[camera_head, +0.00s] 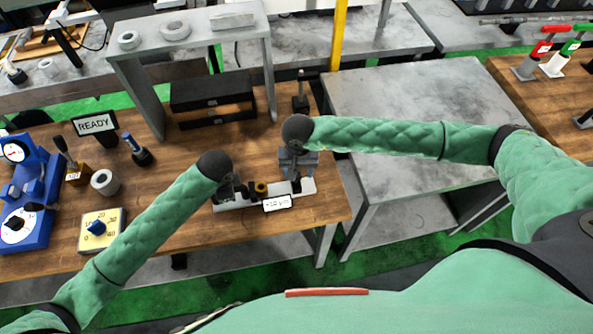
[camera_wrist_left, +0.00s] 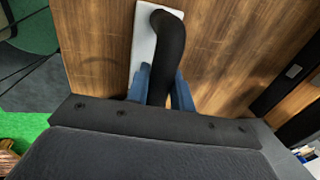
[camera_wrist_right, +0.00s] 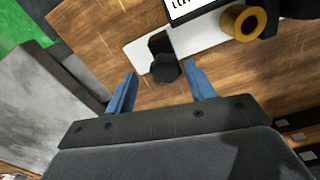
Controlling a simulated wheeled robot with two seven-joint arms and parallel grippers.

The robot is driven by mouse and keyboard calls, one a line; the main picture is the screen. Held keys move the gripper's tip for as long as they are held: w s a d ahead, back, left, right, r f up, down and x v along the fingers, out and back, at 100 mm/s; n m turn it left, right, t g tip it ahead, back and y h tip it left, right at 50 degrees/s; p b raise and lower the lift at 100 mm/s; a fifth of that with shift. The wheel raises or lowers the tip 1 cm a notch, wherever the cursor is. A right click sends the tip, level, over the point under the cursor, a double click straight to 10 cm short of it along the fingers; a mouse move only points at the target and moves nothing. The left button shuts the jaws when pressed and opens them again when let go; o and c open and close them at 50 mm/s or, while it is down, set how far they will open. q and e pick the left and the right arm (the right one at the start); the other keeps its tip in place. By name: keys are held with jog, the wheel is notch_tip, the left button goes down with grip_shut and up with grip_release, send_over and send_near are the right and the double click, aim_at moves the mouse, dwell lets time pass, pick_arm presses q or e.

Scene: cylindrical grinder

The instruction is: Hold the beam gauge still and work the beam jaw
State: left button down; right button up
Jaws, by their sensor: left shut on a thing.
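The beam gauge has a white base (camera_head: 235,205) lying on the wooden bench, with a brass ring (camera_head: 261,188) and a sign (camera_head: 277,203) reading about +12 µm. My left gripper (camera_head: 227,190) is at the gauge's left end. In the left wrist view its blue fingers are shut on a black curved handle (camera_wrist_left: 168,45) above the white base. My right gripper (camera_head: 298,172) is at the gauge's right end. In the right wrist view its blue fingers are open, with the black beam jaw (camera_wrist_right: 164,66) between and just beyond the tips. Contact there cannot be told.
A grey stand (camera_head: 147,94) and a black box (camera_head: 212,98) stand behind the gauge. A READY sign (camera_head: 95,123), a blue dial device (camera_head: 30,195) and a yellow knob box (camera_head: 101,231) are at the left. A bare grey table (camera_head: 405,125) is at the right.

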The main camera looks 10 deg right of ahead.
jog(key=shift+a, duration=0.1)
notch_tip(320, 180, up, 12)
dwell(0.7)
jog(key=shift+f, duration=0.15)
